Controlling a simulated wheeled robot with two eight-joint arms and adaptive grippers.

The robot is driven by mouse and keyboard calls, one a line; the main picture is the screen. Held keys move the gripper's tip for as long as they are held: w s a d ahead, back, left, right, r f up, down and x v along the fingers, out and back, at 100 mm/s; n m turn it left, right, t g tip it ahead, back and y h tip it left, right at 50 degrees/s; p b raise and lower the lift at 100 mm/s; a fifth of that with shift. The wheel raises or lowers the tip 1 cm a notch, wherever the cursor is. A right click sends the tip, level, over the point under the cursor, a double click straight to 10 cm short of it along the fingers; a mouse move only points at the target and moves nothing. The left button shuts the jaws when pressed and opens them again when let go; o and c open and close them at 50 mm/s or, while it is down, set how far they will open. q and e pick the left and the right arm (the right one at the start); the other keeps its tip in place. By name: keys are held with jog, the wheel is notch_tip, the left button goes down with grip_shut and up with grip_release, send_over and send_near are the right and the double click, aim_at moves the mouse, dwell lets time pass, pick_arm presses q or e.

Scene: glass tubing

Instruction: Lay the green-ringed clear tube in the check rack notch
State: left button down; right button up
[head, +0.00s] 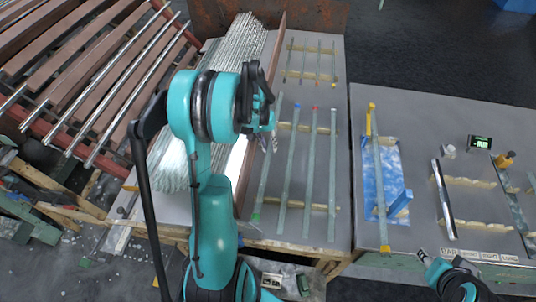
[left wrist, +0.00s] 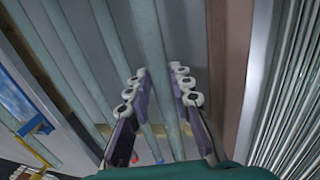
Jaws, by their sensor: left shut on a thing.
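The green-ringed clear tube (head: 261,190) lies leftmost in a row on the near wooden supports, its green ring (head: 256,216) at the near end. My left gripper (head: 268,140) is over its far part. In the left wrist view my left gripper (left wrist: 160,90) has its fingers on both sides of a clear tube (left wrist: 152,45) and is shut on it. The tube's ends are outside that view. My right gripper (head: 432,261) is at the lower right; its jaws are unclear. Pale notched rails (head: 470,181) stand on the right table; I cannot tell which is the check rack.
Several other clear tubes (head: 308,170) with coloured rings lie right of the held one. A brown upright divider (head: 271,60) and a tube bundle (head: 232,55) are to the left.

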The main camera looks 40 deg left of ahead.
pick_arm(q)
jog(key=shift+s+a+f, duration=0.1)
jog(key=shift+s+f, duration=0.05)
jog(key=shift+f, duration=0.05)
notch_tip(320, 180, down, 4)
jog(key=shift+b, duration=1)
jog(key=shift+r, duration=0.1)
jog(key=shift+f+b, duration=0.5)
jog(key=shift+f, duration=0.1)
jog(key=c, duration=1.6)
grip_release()
jog(key=shift+r, duration=0.1)
